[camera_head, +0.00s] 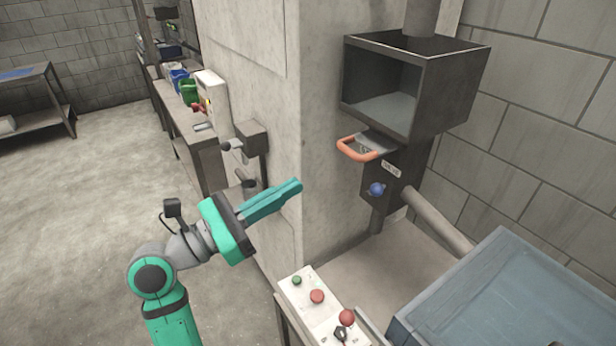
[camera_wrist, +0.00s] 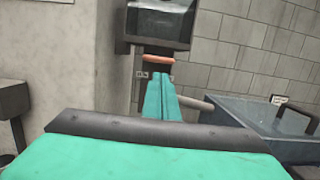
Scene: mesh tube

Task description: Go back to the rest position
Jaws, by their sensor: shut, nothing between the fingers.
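My gripper (camera_head: 299,186) is at the end of my raised green and grey arm, left of centre in the head view. Its teal fingers are together and empty, pointing right past the concrete pillar. In the wrist view the shut fingers (camera_wrist: 160,78) point ahead toward the dark metal chute. The fingers touch nothing that I can make out.
A dark open-fronted box (camera_head: 415,90) is at the right, with an orange handle (camera_head: 357,150) and a blue knob (camera_head: 376,189) below. A button panel (camera_head: 318,305) and a blue-grey bin (camera_head: 500,295) stand in front. A bench (camera_head: 190,130) stands behind left. Floor (camera_head: 70,220) at left is clear.

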